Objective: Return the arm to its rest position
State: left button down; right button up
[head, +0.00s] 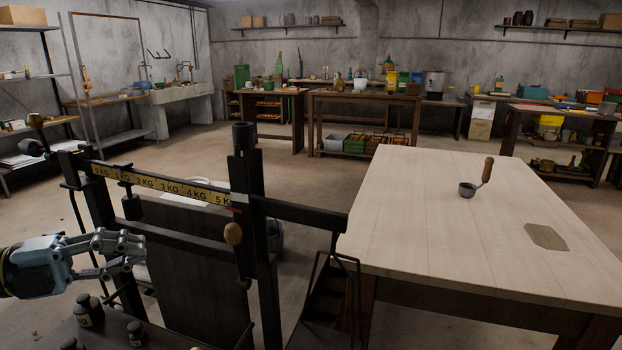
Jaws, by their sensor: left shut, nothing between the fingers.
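My left gripper (128,252) reaches in from the left edge, low in the head view. It is shut and empty, with its fingers pointing right. It is in front of the beam scale, below the yellow beam (165,187) marked in KG. A dark sliding weight (131,207) hangs from the beam near its left end, above the gripper in the picture. A wooden knob (233,234) shows by the scale's right post. My right gripper is out of view.
Black weights (89,310) stand on a dark surface below the gripper. Shelves and workbenches line the back walls. Open floor lies between.

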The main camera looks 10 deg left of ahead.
pick_arm(q)
notch_tip(320, 180, down, 5)
jog(key=n+t+y, duration=0.3)
jog(key=n+y, duration=1)
jog(key=n, duration=0.5)
jog(key=s+d+f+n+g+y, duration=0.15)
jog(key=s+d+n+g, duration=0.3)
jog(key=s, duration=0.45)
jog(key=s+d+f+n+g+h, duration=0.1)
jog(key=s+d+f+n+g, duration=0.25)
jog(key=s+g, duration=0.4)
jog(key=s+a+f+b, duration=0.1)
jog(key=s+f, duration=0.2)
jog(key=f, duration=1.2)
jog(key=s+a+f+b, duration=0.1)
jog(key=s+a+f, duration=0.15)
jog(key=f, duration=1.35)
jog(key=s+f+g+b, duration=0.1)
jog(key=s+f, duration=1.3)
jog(key=s, duration=0.2)
jog(key=shift+s+f+n, duration=0.2)
jog(key=shift+s+n, duration=0.1)
jog(key=shift+s, duration=0.1)
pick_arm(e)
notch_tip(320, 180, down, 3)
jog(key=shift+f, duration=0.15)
